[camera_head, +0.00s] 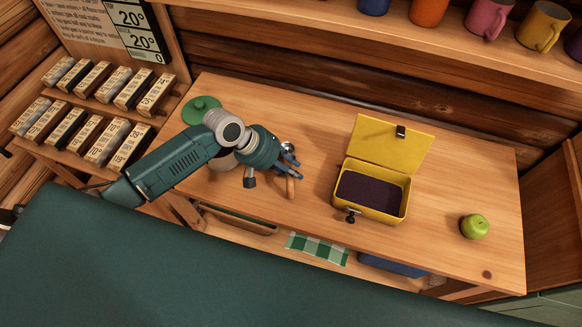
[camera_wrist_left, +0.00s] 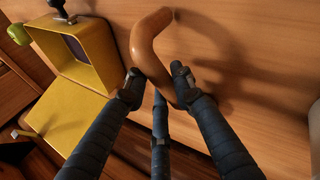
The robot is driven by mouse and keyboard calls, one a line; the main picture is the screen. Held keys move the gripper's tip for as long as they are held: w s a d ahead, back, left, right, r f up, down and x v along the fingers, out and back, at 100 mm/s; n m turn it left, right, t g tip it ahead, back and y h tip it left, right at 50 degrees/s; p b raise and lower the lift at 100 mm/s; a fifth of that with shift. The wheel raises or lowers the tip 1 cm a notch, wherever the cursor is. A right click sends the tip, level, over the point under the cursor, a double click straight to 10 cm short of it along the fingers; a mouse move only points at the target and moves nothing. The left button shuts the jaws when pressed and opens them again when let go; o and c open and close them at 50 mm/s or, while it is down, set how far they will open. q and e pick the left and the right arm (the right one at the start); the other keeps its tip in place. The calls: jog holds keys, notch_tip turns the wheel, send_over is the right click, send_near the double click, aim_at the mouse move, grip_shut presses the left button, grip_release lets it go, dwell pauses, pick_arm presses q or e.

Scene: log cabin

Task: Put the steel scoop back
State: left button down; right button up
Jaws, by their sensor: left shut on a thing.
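The steel scoop shows in the head view as a small shiny metal part (camera_head: 288,148) at my left gripper and a wooden handle (camera_head: 291,187) pointing toward the front of the table. My left gripper (camera_head: 289,162) is shut on the scoop, over the left-middle of the wooden table. In the left wrist view the curved brown handle (camera_wrist_left: 146,42) passes between the fingers (camera_wrist_left: 157,76). The fingers and arm hide much of the scoop. Whether it is clear of the tabletop is hard to tell. My right gripper is not in view.
A yellow box (camera_head: 378,216) with its lid open and a dark inside stands right of the gripper. A green apple (camera_head: 474,226) sits farther right. A green round lid (camera_head: 201,109) lies behind my arm. Mugs (camera_head: 488,18) line the shelf above. The tabletop's back is clear.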

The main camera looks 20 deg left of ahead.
pick_arm(q)
jog(key=shift+f, duration=0.25)
jog(key=c, duration=1.4)
grip_release()
jog(key=shift+r, duration=0.1)
jog(key=v, duration=1.2)
jog(key=shift+s, duration=0.1)
